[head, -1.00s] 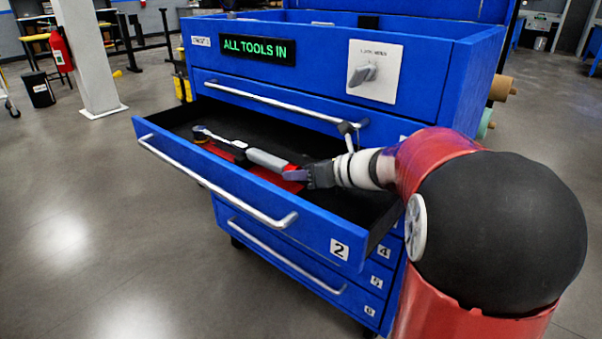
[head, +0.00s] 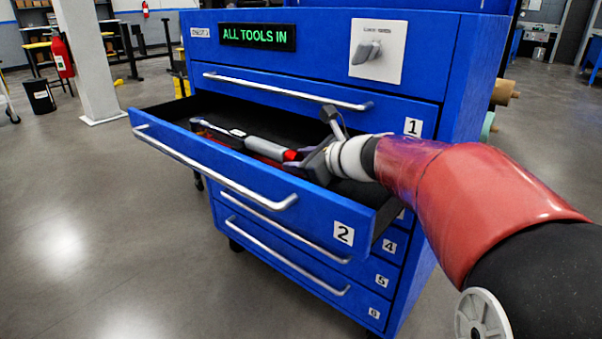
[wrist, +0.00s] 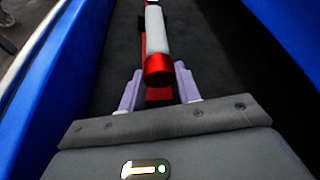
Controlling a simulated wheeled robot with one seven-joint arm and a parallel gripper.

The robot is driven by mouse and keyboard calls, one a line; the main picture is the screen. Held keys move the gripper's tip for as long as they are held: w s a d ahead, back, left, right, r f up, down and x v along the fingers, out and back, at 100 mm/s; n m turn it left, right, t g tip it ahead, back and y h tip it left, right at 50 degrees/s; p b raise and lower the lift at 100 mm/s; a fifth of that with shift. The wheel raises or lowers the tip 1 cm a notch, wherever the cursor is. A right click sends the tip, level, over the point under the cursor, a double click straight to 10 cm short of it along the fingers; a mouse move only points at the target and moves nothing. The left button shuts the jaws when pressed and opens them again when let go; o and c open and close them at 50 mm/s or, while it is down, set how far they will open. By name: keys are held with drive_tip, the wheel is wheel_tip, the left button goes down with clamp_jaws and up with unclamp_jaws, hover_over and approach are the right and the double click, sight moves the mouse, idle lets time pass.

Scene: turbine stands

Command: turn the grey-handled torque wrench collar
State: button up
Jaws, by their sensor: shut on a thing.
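The grey-handled torque wrench (head: 265,148) lies lengthwise in the open drawer 2 (head: 190,160). Its red collar (head: 291,155) is at the handle's end nearest my gripper; the collar also shows in the wrist view (wrist: 158,70), with the grey handle (wrist: 156,30) beyond it. My gripper (head: 300,160) reaches into the drawer from the right. In the wrist view my gripper (wrist: 158,88) has one pale purple finger on each side of the collar and is shut on it.
The drawer's blue front wall (wrist: 45,60) and the cabinet side (wrist: 285,35) flank my gripper. A display (head: 257,37) reads "ALL TOOLS IN". A grey knob on a white plate (head: 378,50) is above. Drawer 1 (head: 290,92) is shut. Open floor lies left.

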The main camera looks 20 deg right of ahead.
drive_tip(key=shift+a+f+n+t+h+b, duration=0.15)
drive_tip(key=shift+n+t+h+b, duration=0.2)
drive_tip(key=shift+n+b, duration=0.75)
drive_tip(key=shift+t+b, duration=0.25)
drive_tip(key=shift+b, duration=0.15)
drive_tip(key=o, duration=1)
drive_tip(key=p+v, duration=0.1)
drive_tip(key=v, duration=0.7)
